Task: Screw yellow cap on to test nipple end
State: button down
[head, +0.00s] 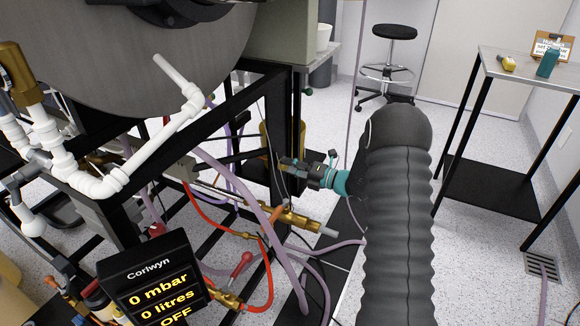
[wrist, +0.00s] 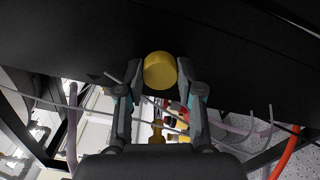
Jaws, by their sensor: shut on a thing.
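My gripper (wrist: 160,88) is shut on the yellow cap (wrist: 160,70), which shows as a round yellow shape between the fingertips in the wrist view. In the head view my gripper (head: 284,165) points left beside the black frame, at the end of my dark ribbed arm; the cap cannot be made out clearly there. A brass fitting with a grey end (head: 292,216) lies below my gripper. I cannot tell for sure which fitting is the test nipple. In the wrist view another brass fitting (wrist: 158,132) shows between the fingers, beyond them.
The black frame (head: 285,100) and loose purple hoses (head: 262,205) crowd the space around my gripper. A red hose (head: 265,285) hangs lower. White pipes (head: 110,180) are at left. A metal-topped table (head: 520,70) and black stool (head: 395,32) stand at right, with open floor between.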

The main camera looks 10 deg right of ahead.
jog(key=shift+m, duration=0.4)
jog(key=c, duration=0.7)
grip_release()
jog(key=shift+a, duration=0.2)
jog(key=shift+o, duration=0.2)
jog(key=shift+d, duration=0.15)
